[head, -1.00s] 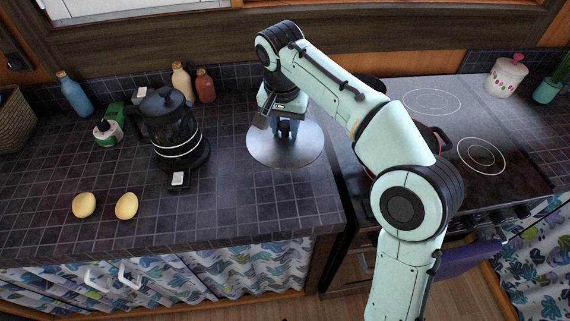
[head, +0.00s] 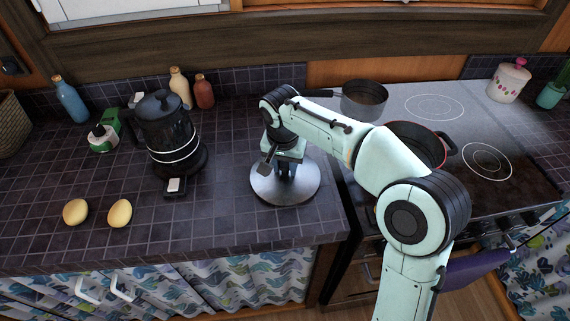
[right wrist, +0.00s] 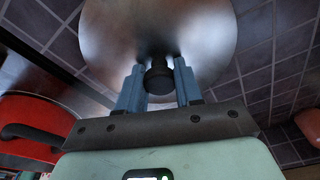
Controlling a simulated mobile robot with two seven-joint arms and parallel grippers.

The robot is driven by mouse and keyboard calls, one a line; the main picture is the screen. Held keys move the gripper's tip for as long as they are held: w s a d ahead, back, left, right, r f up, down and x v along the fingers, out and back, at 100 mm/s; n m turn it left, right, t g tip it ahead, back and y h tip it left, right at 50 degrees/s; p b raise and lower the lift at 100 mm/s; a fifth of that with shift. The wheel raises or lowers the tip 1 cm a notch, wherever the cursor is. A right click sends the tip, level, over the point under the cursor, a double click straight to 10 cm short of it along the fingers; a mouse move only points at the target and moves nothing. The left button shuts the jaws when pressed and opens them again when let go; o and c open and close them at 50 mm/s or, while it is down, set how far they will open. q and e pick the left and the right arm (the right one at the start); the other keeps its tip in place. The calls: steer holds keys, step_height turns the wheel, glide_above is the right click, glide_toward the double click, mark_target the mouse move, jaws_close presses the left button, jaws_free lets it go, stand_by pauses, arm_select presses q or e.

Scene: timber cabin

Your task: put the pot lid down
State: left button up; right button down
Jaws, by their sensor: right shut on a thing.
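The pot lid (head: 265,190) is a round metal disc with a black knob. It is over the tiled counter, between the kettle and the stove. I cannot tell for sure whether its rim touches the counter. My right gripper (head: 287,168) is above the lid, shut on its knob. In the right wrist view the two blue-grey fingers (right wrist: 159,85) sit on either side of the black knob, with the shiny lid (right wrist: 205,30) behind. The red pot (head: 436,150) stands open on the stove, partly hidden by my arm. My left gripper is not in view.
A black kettle (head: 168,128) stands left of the lid, with two yellow round things (head: 120,213) nearer the front. A saucepan (head: 364,100) sits at the back of the stove (head: 470,125).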

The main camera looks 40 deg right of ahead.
mark_target(283, 178)
steer(key=shift+f, duration=0.2)
steer(key=c, duration=0.8)
jaws_free()
steer(key=shift+o, duration=0.2)
steer(key=shift+r, duration=0.15)
step_height(283, 178, up, 12)
steer(key=s+a+p, duration=0.1)
steer(key=p, duration=0.2)
steer(key=shift+a, duration=0.2)
